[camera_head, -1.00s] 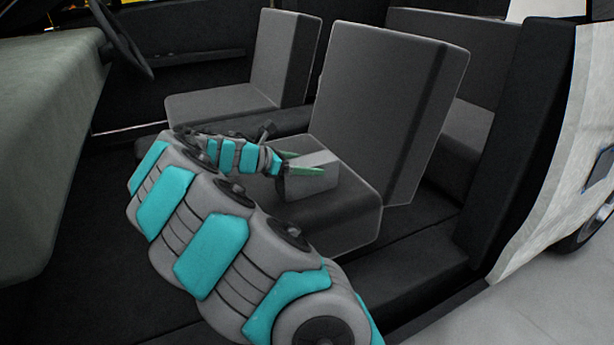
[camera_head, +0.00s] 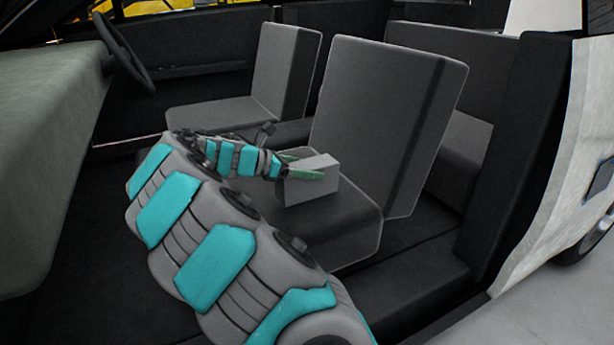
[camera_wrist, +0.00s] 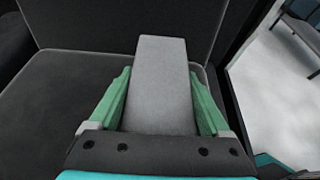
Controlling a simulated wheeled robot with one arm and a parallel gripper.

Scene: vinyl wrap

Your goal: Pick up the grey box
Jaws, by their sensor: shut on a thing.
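The grey box (camera_head: 312,182) is at the front passenger-side seat (camera_head: 345,225), over its cushion. My gripper (camera_head: 302,167) reaches it from the left, with one green finger along the near side and the other at the far side. In the wrist view the grey box (camera_wrist: 161,85) lies between the two green fingers of my gripper (camera_wrist: 163,98), which is shut on it. Whether the box's underside touches the cushion is hard to tell.
The seat backrest (camera_head: 385,120) rises behind the box. A second seat (camera_head: 285,75) and the steering wheel (camera_head: 124,50) are farther back left. The dashboard (camera_head: 45,150) is at left and the dark door pillar (camera_head: 515,150) at right.

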